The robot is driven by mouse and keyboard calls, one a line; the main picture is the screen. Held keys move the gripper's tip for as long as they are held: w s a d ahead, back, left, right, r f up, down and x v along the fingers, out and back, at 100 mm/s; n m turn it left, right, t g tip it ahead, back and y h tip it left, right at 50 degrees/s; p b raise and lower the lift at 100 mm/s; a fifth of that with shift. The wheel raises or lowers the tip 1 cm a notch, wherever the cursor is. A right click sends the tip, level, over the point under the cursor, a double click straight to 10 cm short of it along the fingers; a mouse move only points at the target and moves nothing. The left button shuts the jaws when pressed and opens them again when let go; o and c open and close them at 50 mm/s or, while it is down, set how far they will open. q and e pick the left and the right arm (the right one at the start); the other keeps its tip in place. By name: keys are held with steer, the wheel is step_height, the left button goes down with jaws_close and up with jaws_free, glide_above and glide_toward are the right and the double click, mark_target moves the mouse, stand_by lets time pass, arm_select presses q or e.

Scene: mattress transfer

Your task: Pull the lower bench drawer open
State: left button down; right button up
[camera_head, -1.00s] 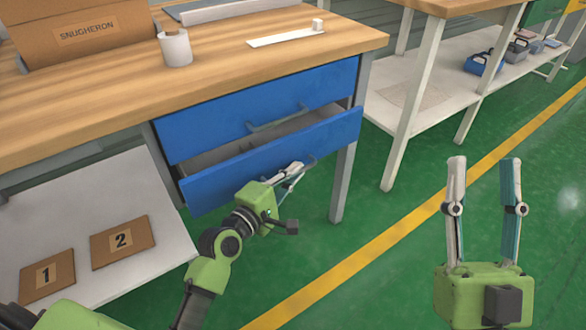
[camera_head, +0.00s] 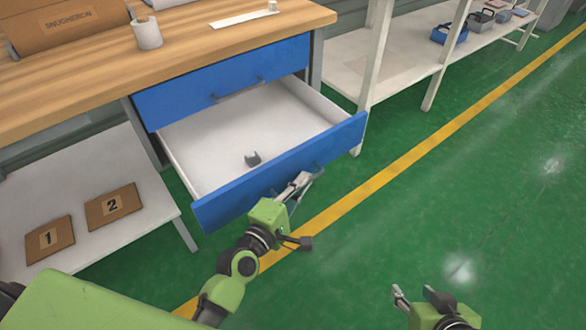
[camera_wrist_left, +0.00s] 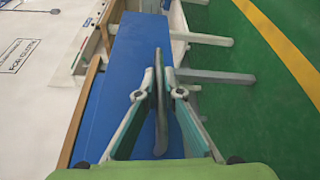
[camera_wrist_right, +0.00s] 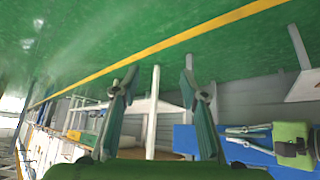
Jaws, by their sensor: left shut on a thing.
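The lower bench drawer (camera_head: 280,166) has a blue front and a white inside, and stands well out from the wooden bench. The upper blue drawer (camera_head: 222,82) is shut. My left gripper (camera_head: 302,181) is at the lower drawer's front, shut on its handle; in the left wrist view the fingers (camera_wrist_left: 161,85) close around the grey handle bar (camera_wrist_left: 160,100). My right gripper (camera_head: 412,294) is empty over the green floor at the lower right, its fingers apart in the right wrist view (camera_wrist_right: 160,78).
A paper roll (camera_head: 147,33) and a brown carton (camera_head: 68,20) stand on the bench top. Boxes marked 1 (camera_head: 50,240) and 2 (camera_head: 111,206) lie on the lower shelf. A second bench (camera_head: 378,60) stands at the back. The green floor at right is clear.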

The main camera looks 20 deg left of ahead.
arm_select(q)
steer(key=s+d, duration=0.1)
steer(key=s+d+p, duration=0.1)
steer(key=d, duration=0.1)
steer(key=shift+s+d, duration=0.25)
steer(key=shift+s, duration=0.15)
arm_select(e)
steer(key=s+d+f+g, duration=0.1)
steer(key=s+g, duration=0.1)
steer(key=s, duration=0.2)
steer(key=s+d+f+g+h, duration=0.1)
steer(key=s+g, duration=0.1)
steer(key=s, duration=0.2)
steer(key=shift+s+d+f, duration=0.15)
steer(key=shift+d+f, duration=0.1)
steer(key=shift+f, duration=0.05)
arm_select(q)
steer(key=shift+f, duration=0.1)
steer(key=c, duration=2.2)
jaws_free()
steer(key=shift+o, duration=0.2)
steer(key=shift+s, duration=0.1)
steer(key=v, duration=1.1)
steer(key=shift+s, duration=0.35)
steer(key=shift+a, duration=0.1)
